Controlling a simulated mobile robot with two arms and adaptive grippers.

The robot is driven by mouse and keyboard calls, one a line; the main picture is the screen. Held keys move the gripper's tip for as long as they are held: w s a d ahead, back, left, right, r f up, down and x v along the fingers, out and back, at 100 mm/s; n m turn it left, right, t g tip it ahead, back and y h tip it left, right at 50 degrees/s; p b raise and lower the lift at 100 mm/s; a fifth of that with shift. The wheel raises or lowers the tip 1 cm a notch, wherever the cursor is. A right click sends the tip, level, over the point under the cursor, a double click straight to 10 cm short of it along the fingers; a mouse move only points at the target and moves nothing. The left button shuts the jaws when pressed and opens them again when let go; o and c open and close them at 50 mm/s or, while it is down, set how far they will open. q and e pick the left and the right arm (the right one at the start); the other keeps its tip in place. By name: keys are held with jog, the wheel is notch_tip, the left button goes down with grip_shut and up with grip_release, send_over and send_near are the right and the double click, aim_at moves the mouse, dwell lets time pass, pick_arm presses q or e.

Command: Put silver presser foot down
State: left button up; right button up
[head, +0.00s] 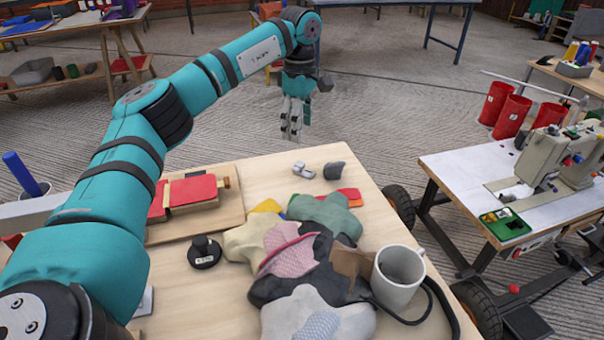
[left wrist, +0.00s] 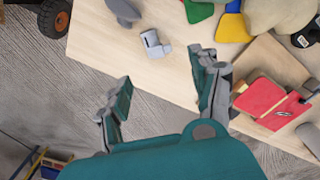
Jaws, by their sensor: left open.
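The silver presser foot (head: 303,170) is a small grey metal piece lying on the light wooden table (head: 215,285) near its far edge. It also shows in the left wrist view (left wrist: 155,43), lying ahead of the fingers and apart from them. My left gripper (head: 291,132) hangs past the far table edge, fingers pointing down. In the left wrist view its fingers (left wrist: 160,84) are spread with nothing between them. My right gripper is in neither view.
A dark grey pointed piece (head: 335,171) lies right of the presser foot. A patchwork fabric heap (head: 290,250), white mug (head: 398,277), black knob-like object (head: 204,252) and red piece (head: 194,191) occupy the table. A sewing machine (head: 560,155) stands on the right-hand table.

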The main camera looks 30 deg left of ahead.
aim_at(299, 166)
pick_arm(q)
notch_tip(299, 166, down, 8)
jog(key=shift+r+b, duration=0.15)
jog(key=shift+b, duration=0.25)
notch_tip(299, 166, down, 5)
jog(key=shift+s+b, duration=0.15)
jog(key=shift+b, duration=0.2)
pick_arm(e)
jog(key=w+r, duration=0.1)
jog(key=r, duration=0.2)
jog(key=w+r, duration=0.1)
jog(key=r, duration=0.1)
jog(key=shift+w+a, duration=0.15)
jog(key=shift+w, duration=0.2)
pick_arm(q)
grip_shut()
